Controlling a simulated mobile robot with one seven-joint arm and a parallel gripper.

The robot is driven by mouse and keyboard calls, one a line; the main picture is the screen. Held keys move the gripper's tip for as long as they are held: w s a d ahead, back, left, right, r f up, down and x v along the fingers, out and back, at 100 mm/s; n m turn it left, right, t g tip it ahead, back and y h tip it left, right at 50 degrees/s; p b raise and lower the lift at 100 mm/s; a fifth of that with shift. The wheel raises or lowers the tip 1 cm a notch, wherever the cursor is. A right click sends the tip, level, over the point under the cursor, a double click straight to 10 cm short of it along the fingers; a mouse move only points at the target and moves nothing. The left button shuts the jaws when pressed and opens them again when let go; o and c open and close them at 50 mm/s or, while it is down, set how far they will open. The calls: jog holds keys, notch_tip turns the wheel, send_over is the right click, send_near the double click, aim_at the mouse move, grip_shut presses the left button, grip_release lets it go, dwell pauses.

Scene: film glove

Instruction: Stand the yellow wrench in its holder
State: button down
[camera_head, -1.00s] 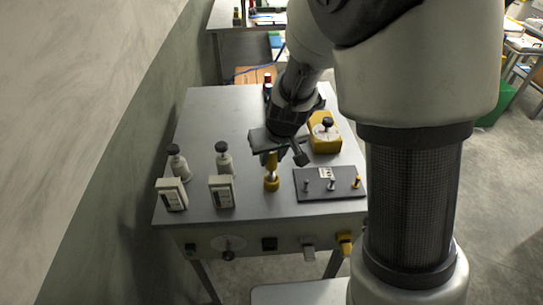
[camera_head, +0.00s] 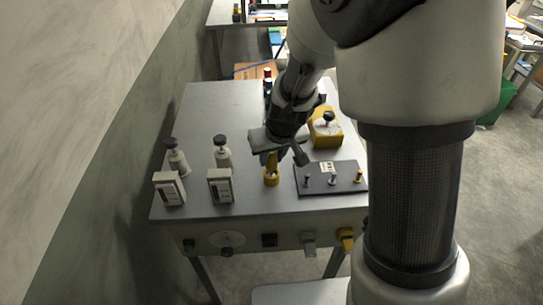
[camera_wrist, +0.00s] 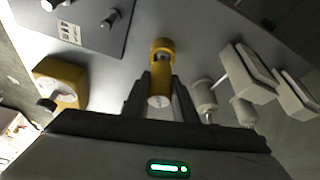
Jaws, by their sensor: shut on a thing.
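The yellow wrench (camera_head: 271,161) hangs roughly upright below my gripper (camera_head: 276,153), above the front middle of the table. In the wrist view the fingers (camera_wrist: 160,95) are shut on the yellow wrench (camera_wrist: 160,83), and its near end faces the camera. A short yellow cup-like holder (camera_head: 271,179) stands on the table directly below the wrench. The wrench's lower end meets the holder's top in the head view. I cannot tell how far inside it sits.
Two grey bottle-like pieces with black knobs (camera_head: 222,155) and two white boxes (camera_head: 219,187) stand left. A dark plate with pegs (camera_head: 329,178) lies right of the holder. A yellow block with a black knob (camera_head: 325,130) stands behind it. The table's front edge is close.

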jog(key=shift+f, duration=0.15)
jog(key=c, duration=1.4)
grip_release()
jog(key=shift+o, duration=0.2)
jog(key=p+v, duration=0.4)
jog(key=v, duration=1.3)
jog(key=shift+s+r, duration=0.15)
jog(key=shift+r, duration=0.05)
jog(key=shift+p, duration=0.3)
jog(key=s+d+r+m, duration=0.1)
jog(key=s+d+r, duration=0.3)
jog(key=s, duration=0.3)
jog(key=s+d+r+m+t+h+p, duration=0.1)
jog(key=s+d+r+m, duration=0.1)
jog(key=s+r, duration=0.3)
jog(key=s+d, duration=0.1)
jog(key=s, duration=0.1)
jog(key=shift+s+d+r, duration=0.3)
jog(key=shift+d+r, duration=0.05)
jog(key=shift+d, duration=0.05)
